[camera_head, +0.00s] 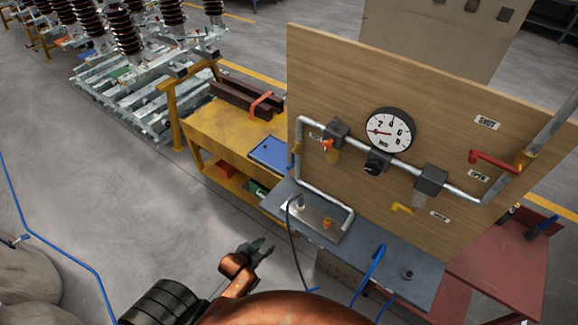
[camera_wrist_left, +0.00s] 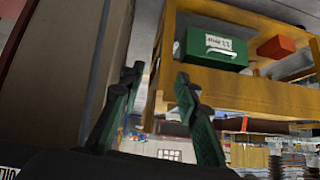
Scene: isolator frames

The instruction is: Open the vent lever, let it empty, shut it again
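An upright wooden board (camera_head: 330,85) carries a metal pipe line. A red lever (camera_head: 492,160) sits on the pipe at the right, its arm reaching left between a "SHUT" label (camera_head: 487,122) above and an "OPEN" label (camera_head: 479,176) below. A small yellow lever (camera_head: 402,208) sits lower, beside a label too small to read. I cannot tell which lever is the vent. A round white gauge (camera_head: 388,131) is above the pipe. My left gripper (camera_head: 266,246) is open and empty, left of and below the board, apart from it. Its spread fingers show in the left wrist view (camera_wrist_left: 157,88).
A grey bench (camera_head: 390,265) stands before the board, with a metal tray (camera_head: 318,215) and blue hose (camera_head: 368,275). A yellow cart (camera_head: 205,130) stands left; a green box (camera_wrist_left: 212,48) is on its shelf. A red table (camera_head: 500,265) is right.

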